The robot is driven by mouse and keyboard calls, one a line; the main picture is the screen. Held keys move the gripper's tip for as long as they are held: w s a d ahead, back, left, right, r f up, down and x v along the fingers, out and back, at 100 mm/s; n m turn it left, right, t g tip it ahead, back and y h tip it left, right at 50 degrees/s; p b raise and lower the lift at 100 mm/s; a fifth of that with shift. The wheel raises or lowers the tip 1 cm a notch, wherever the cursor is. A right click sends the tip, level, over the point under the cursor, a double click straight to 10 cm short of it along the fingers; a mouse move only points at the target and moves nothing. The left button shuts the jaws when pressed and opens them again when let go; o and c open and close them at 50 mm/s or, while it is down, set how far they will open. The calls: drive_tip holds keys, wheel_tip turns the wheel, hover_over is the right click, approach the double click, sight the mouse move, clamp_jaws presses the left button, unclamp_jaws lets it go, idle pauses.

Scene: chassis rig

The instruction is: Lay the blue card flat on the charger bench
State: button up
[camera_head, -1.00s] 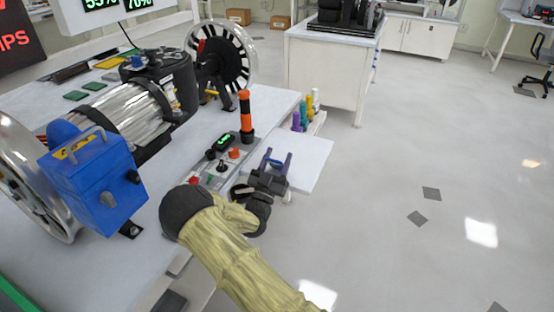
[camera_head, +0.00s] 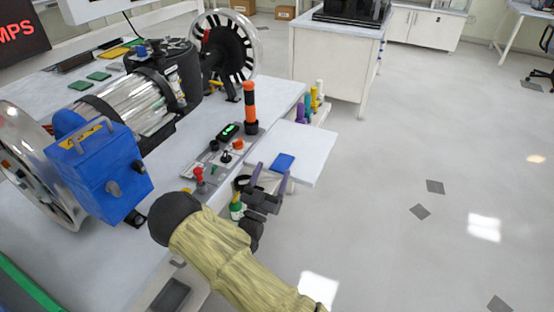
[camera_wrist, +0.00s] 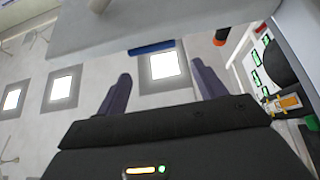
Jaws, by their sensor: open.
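The blue card (camera_head: 283,162) lies on the small white side shelf (camera_head: 310,155) that juts from the right side of the long bench, near the shelf's front left edge. It looks flat there. My gripper (camera_head: 270,176) is open and empty, its two purple fingers just in front of the card and apart from it. In the wrist view a blue strip (camera_wrist: 152,47), which looks like the card seen edge-on, lies beyond and between the open fingers (camera_wrist: 161,72). I cannot tell from a label which surface is the charger bench.
A control panel (camera_head: 218,157) with knobs, a lit display and an orange-black post (camera_head: 250,105) stands left of the shelf. A blue box (camera_head: 100,172) and a large motor are farther left. Coloured bottles (camera_head: 308,102) stand behind the shelf. The floor to the right is open.

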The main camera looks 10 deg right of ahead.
drive_tip(key=shift+v, duration=1.8)
drive_tip(key=shift+d, duration=0.1)
